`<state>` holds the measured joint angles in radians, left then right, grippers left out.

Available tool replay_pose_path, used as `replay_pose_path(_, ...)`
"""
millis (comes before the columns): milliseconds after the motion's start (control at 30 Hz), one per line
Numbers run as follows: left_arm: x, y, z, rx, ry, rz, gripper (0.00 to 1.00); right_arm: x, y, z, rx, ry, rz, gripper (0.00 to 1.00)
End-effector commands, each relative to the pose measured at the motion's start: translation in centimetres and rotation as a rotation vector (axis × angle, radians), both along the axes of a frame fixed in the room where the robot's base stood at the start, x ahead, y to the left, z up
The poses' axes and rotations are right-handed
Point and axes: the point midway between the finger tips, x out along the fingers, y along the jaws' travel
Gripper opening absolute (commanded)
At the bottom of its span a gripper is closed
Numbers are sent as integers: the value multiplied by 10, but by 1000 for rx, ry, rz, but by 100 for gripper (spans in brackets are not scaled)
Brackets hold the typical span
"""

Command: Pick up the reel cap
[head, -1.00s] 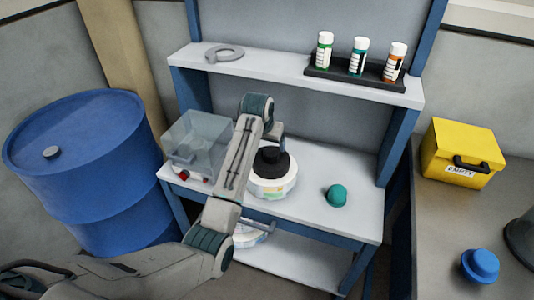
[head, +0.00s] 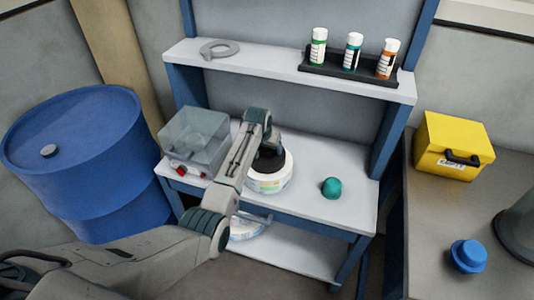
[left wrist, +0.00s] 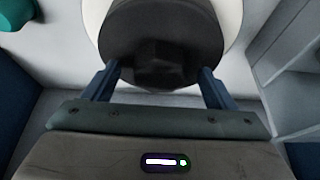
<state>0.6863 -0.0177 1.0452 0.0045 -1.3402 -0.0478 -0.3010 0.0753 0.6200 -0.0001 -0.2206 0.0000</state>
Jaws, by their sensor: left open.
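The black reel cap (head: 270,161) sits on top of a white reel (head: 270,183) on the workbench. My left arm reaches in above it, and its forearm covers part of the cap in the head view. In the left wrist view the round dark cap (left wrist: 160,35) with a raised knob fills the top middle, on the white reel (left wrist: 232,15). My left gripper (left wrist: 160,70) is open, its two fingers apart at either side of the cap's near part. Whether the fingers touch it I cannot tell. My right gripper is not in view.
A clear-lidded box (head: 196,138) stands left of the reel, and a teal knobbed object (head: 331,187) right of it. A shelf (head: 260,68) above holds a grey ring (head: 221,49) and a rack of bottles (head: 350,68). A blue drum (head: 80,160) stands left.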

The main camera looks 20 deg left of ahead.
Motion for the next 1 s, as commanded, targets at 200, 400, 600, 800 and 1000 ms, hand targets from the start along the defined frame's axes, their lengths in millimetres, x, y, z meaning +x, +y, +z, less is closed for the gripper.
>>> replay_pose_path(200,1,0,-3,0,-1,0,79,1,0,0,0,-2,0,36)
replay_pose_path(400,1,0,-3,0,-1,0,53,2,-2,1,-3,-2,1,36)
replay_pose_path(600,2,0,-2,0,-3,0,26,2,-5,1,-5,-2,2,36)
replay_pose_path(800,2,0,-1,0,-3,0,26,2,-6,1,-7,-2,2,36)
replay_pose_path(1000,3,0,10,0,-6,0,26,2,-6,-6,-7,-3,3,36)
